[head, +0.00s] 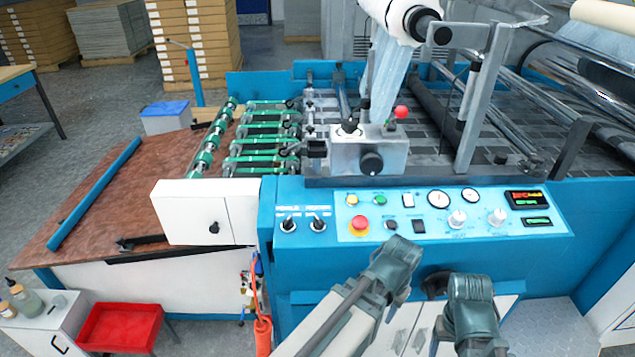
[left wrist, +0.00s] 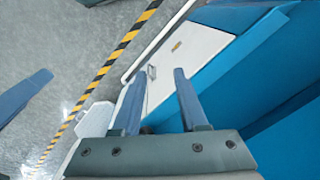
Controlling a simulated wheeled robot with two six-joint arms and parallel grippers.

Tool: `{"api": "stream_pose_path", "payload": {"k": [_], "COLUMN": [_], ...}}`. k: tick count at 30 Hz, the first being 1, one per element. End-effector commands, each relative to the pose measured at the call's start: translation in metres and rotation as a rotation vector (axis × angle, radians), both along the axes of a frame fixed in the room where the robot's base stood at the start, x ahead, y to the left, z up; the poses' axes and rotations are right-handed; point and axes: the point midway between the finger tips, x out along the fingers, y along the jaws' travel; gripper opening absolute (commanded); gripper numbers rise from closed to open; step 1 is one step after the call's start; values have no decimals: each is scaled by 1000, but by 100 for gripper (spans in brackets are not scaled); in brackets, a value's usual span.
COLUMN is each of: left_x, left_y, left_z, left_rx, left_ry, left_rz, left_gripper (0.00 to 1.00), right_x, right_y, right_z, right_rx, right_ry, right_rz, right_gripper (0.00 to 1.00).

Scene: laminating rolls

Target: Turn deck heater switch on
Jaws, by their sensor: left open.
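The blue control panel (head: 450,215) spans the machine's front in the head view. At its left end are two black toggle switches, a left one (head: 288,224) and a right one (head: 318,224). The small labels above them are too blurred to read, so I cannot tell which is the deck heater switch. My arms show low in front of the panel in the head view, but no fingers can be made out there.
A red emergency button (head: 360,224), gauges (head: 438,199) and white knobs (head: 457,219) share the panel. A white box (head: 205,211) juts out left of it. A red tray (head: 120,328) stands low at left. The left wrist view shows floor with a striped line (left wrist: 105,75).

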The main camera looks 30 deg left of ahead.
Motion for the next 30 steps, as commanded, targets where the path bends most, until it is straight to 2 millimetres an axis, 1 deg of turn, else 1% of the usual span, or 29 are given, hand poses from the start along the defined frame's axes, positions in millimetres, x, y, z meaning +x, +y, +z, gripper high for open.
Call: {"api": "stream_pose_path", "payload": {"k": [1, 11, 15, 17, 18, 20, 21, 23, 24, 26, 27, 30], "left_x": [2, 13, 19, 22, 24, 26, 28, 31, 33, 36, 37, 37], "left_y": [3, 28, 43, 50, 57, 67, 75, 90, 102, 124, 141, 174], "left_z": [35, 145, 192, 212, 225, 245, 258, 278, 290, 306, 314, 317], "left_rx": [-4, -27, -39, -47, -51, -59, -63, -74, -83, -97, -107, -130], "left_ry": [-3, -23, -33, -38, -41, -45, -48, -53, -56, -61, -64, -68], "left_rz": [11, 105, 176, 215, 249, 305, 350, 436, 506, 637, 743, 963], "left_gripper": [42, 42, 42, 42, 42, 42, 42, 42, 42, 42, 42, 42], "right_x": [0, 0, 0, 0, -1, -1, -1, -1, -1, -1, -1, -1], "right_y": [0, 0, 0, 0, 0, 1, 1, 1, 1, 1, 1, 1], "right_z": [35, 145, 192, 212, 225, 245, 258, 278, 290, 306, 313, 317], "right_rx": [0, 1, 2, 2, 2, 3, 3, 3, 4, 4, 4, 4], "right_ry": [0, 1, 1, 1, 2, 2, 2, 2, 2, 2, 2, 2], "right_rz": [-1, -6, -8, -9, -9, -10, -10, -11, -12, -12, -13, -13], "right_gripper": [70, 70, 70, 70, 70, 70, 70, 70, 70, 70, 70, 70]}}
